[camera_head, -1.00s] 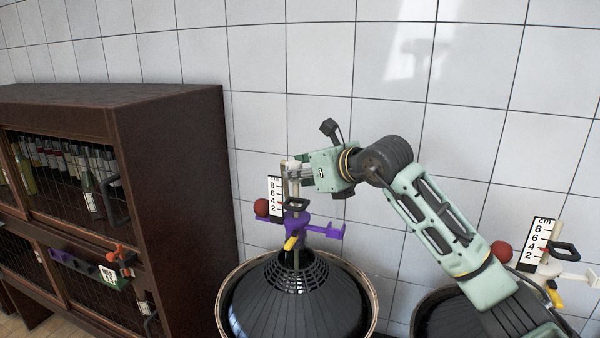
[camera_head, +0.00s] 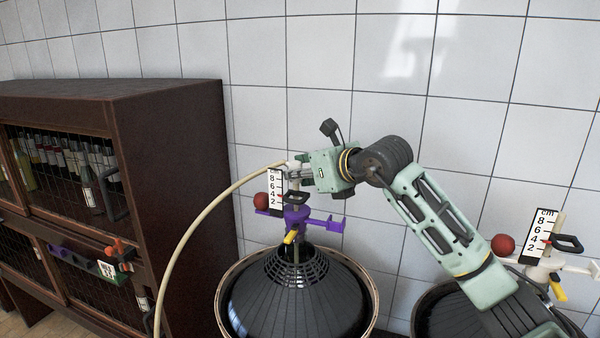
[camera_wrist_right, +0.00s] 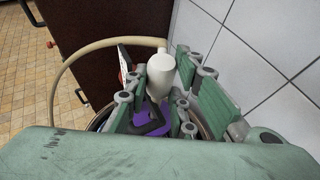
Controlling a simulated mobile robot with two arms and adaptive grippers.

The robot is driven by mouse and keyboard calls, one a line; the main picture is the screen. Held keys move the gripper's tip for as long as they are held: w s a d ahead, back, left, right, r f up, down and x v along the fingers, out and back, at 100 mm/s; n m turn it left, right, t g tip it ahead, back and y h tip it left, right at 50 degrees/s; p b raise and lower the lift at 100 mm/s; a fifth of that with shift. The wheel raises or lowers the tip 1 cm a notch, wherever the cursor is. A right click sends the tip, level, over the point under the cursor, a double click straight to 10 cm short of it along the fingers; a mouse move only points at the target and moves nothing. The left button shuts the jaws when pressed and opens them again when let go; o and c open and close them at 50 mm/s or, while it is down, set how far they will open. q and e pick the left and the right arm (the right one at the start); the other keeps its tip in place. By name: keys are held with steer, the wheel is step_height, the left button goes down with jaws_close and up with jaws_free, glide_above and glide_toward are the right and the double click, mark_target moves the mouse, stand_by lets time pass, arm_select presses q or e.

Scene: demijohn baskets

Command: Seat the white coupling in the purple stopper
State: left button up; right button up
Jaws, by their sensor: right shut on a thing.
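My right gripper (camera_head: 293,172) is shut on the white coupling (camera_wrist_right: 161,72), above the purple stopper (camera_head: 297,216). In the wrist view the coupling is upright between the finger pads, with a beige hose (camera_head: 192,226) running from its top. The stopper sits in the neck of the dark, slatted basket (camera_head: 295,293); it has a black loop handle, a yellow lever and a side arm. Part of the stopper also shows below the coupling in the wrist view (camera_wrist_right: 171,118). Fingers hide the coupling's lower end, so I cannot tell whether it touches the stopper. My left gripper is not in view.
A white scale (camera_head: 275,188) and red ball (camera_head: 261,200) stand left of the coupling. A second basket with a white stopper (camera_head: 560,265), scale and ball is at right. A dark bottle cabinet (camera_head: 175,185) stands left. The tiled wall (camera_head: 330,75) is close behind.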

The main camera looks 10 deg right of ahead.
steer(key=o, duration=1.1)
steer(key=shift+s+r, duration=0.1)
steer(key=v, duration=1.1)
steer(key=shift+s+d, duration=0.3)
